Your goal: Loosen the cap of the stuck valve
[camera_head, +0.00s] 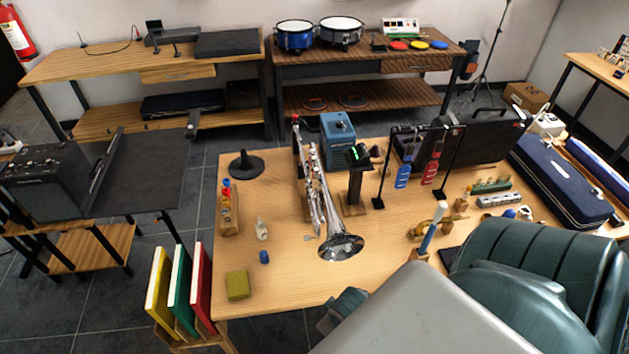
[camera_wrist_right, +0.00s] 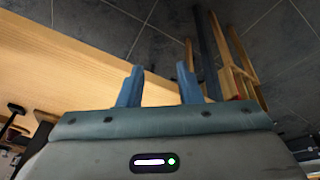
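A silver trumpet (camera_head: 318,195) is on the wooden table, its bell (camera_head: 341,247) toward the near side. Its valves are in the middle of its body, too small to tell which is stuck or how the caps sit. My right gripper shows in the right wrist view (camera_wrist_right: 158,76) with two blue fingers apart and nothing between them. In the head view, its teal body (camera_head: 347,305) is at the table's near edge, well short of the trumpet; its fingers are hardly visible there. My left gripper is not in view.
Left of the trumpet are a small bottle (camera_head: 262,230), a blue piece (camera_head: 264,257), a yellow-green block (camera_head: 237,285) and a black cone stand (camera_head: 246,164). A dark-topped stand (camera_head: 357,180) and a blue box (camera_head: 338,140) are close on its right. Coloured folders (camera_head: 181,285) stand off the front-left corner.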

